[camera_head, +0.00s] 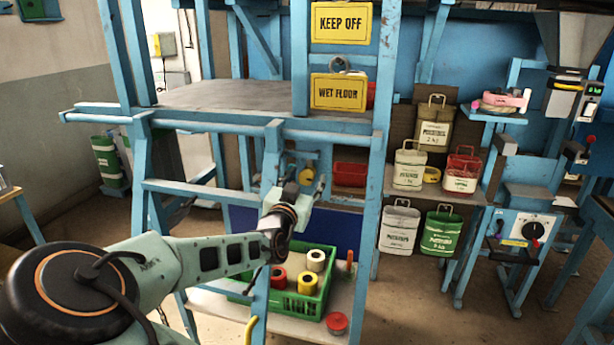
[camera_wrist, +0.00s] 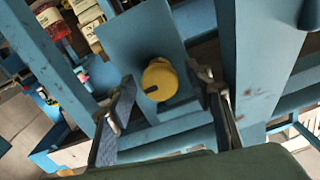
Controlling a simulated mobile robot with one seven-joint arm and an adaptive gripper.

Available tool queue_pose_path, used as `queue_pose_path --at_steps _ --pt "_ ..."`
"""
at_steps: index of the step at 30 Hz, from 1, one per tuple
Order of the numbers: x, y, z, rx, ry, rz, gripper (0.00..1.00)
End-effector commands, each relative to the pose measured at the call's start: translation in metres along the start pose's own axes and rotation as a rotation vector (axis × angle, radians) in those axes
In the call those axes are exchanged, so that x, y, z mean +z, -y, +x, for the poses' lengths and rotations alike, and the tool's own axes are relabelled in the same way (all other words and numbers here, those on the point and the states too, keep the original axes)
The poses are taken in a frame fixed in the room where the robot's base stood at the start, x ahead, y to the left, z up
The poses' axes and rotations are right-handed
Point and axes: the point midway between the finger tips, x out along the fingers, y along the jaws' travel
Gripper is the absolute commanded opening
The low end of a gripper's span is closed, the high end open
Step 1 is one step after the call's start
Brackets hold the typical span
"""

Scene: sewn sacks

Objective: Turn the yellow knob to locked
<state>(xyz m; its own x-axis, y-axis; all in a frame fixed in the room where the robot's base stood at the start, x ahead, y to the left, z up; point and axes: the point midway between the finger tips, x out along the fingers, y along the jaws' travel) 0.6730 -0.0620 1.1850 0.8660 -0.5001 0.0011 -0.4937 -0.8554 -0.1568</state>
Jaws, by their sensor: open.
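The yellow knob (camera_wrist: 159,80) is round, with a dark mark on its lower left edge. It sits on a blue plate (camera_wrist: 135,40) in the wrist view. In the head view the yellow knob (camera_head: 306,176) shows just beyond my gripper (camera_head: 300,188), inside the blue frame. In the wrist view my gripper (camera_wrist: 165,100) is open, with one finger on each side of the knob and a gap to it on both sides. No contact with the knob shows. I cannot read any locked or unlocked marking around the knob.
Blue frame posts (camera_head: 374,190) stand close around my arm. A green crate (camera_head: 294,300) with several coloured rolls sits on a low shelf below. A red bin (camera_head: 350,174) is right of the knob. Labelled sacks (camera_head: 409,166) stand on a shelf further right.

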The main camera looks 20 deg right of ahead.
Motion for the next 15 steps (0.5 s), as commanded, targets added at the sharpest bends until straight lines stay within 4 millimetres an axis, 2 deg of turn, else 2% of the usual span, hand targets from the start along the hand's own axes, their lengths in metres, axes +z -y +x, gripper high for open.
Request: queue_pose_path --at_steps 6,15 --pt "0.0006 -0.0003 0.0136 0.0 0.001 0.0 0.47" --pt "0.0009 -0.0001 0.0149 0.0 0.002 0.0 0.47"
